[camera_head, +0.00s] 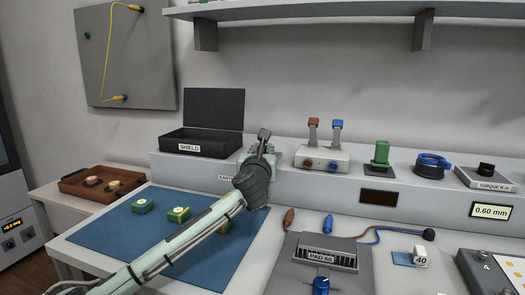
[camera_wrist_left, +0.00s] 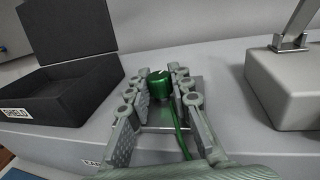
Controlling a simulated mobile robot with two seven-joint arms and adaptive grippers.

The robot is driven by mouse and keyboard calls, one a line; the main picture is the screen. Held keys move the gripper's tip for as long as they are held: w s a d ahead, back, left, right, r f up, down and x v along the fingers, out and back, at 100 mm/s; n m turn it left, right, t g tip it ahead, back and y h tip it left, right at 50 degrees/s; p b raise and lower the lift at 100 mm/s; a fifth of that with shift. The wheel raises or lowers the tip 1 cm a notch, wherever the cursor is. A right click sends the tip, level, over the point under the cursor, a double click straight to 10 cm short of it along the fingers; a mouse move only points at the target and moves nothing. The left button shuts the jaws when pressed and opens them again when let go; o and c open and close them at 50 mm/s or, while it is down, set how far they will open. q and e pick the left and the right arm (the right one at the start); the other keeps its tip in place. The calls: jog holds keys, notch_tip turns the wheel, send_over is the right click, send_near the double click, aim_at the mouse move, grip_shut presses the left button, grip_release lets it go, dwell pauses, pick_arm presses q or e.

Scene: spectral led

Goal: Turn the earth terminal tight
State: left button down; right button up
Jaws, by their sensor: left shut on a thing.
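The earth terminal (camera_wrist_left: 161,86) is a green round knob on a small grey plate, with a green cable running from its base toward me. In the left wrist view my left gripper (camera_wrist_left: 162,76) has one finger on each side of the knob and is shut on it. In the head view my left gripper (camera_head: 264,141) is at the ledge, above a partly hidden label (camera_head: 226,178), and it hides the terminal. My right gripper is not in view.
The open black SHIELD box (camera_head: 199,141) stands just left of my left gripper. A pale block with two upright levers (camera_head: 322,158) stands to its right. My left arm crosses the blue mat (camera_head: 110,238), where several green-and-yellow blocks (camera_head: 143,206) lie.

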pick_arm(q)
jog(key=m+h, duration=0.2)
jog(key=h, duration=0.1)
jog(key=m+g+h, duration=0.1)
jog(key=m+h, duration=0.1)
jog(key=h, duration=0.1)
jog(key=shift+w+a+g, duration=0.1)
jog(key=shift+a+g, duration=0.1)
jog(key=shift+g, duration=0.1)
jog(key=shift+d+m+g+h, duration=0.1)
jog(key=shift+m+g+h, duration=0.65)
jog(key=shift+h, duration=0.35)
jog(key=shift+m+h, duration=0.25)
jog(key=shift+h, duration=0.05)
jog(key=c, duration=1.3)
grip_release()
jog(key=shift+c, duration=0.2)
jog(key=v, duration=1.2)
jog(key=shift+r, duration=0.1)
